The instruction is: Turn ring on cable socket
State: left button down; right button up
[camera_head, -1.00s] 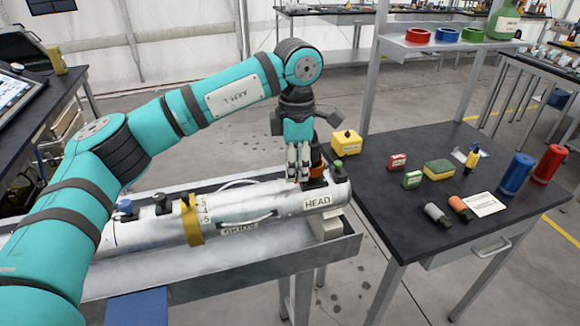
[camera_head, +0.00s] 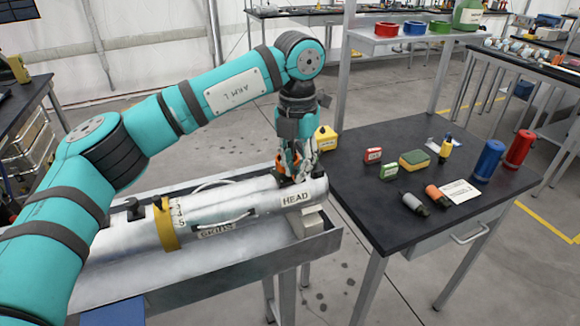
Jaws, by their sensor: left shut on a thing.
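A white cylinder (camera_head: 220,208) labelled HEAD lies in a grey metal trough. At its HEAD end, a dark socket with a bit of orange ring (camera_head: 283,168) shows between and beside the fingers of my left gripper (camera_head: 297,172). That gripper points down and is shut on the orange ring, though the fingers hide most of the ring and socket. I cannot tell how far the ring is turned. My right gripper is not in view.
The metal trough (camera_head: 315,250) has raised walls around the cylinder. A dark table (camera_head: 385,220) to the right holds a yellow box (camera_head: 326,138), a sponge (camera_head: 414,159), blue (camera_head: 487,161) and red (camera_head: 519,149) cylinders and small tools. A yellow band (camera_head: 166,225) circles the cylinder.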

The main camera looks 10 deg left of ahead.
pick_arm(q)
jog(key=shift+w+d+r+n, duration=0.1)
jog(key=shift+w+d+n, duration=0.15)
jog(key=shift+n, duration=0.35)
jog(key=c, duration=1.3)
grip_release()
jog(key=shift+d, duration=0.1)
notch_tip(320, 180, up, 12)
jog(key=shift+s, duration=0.1)
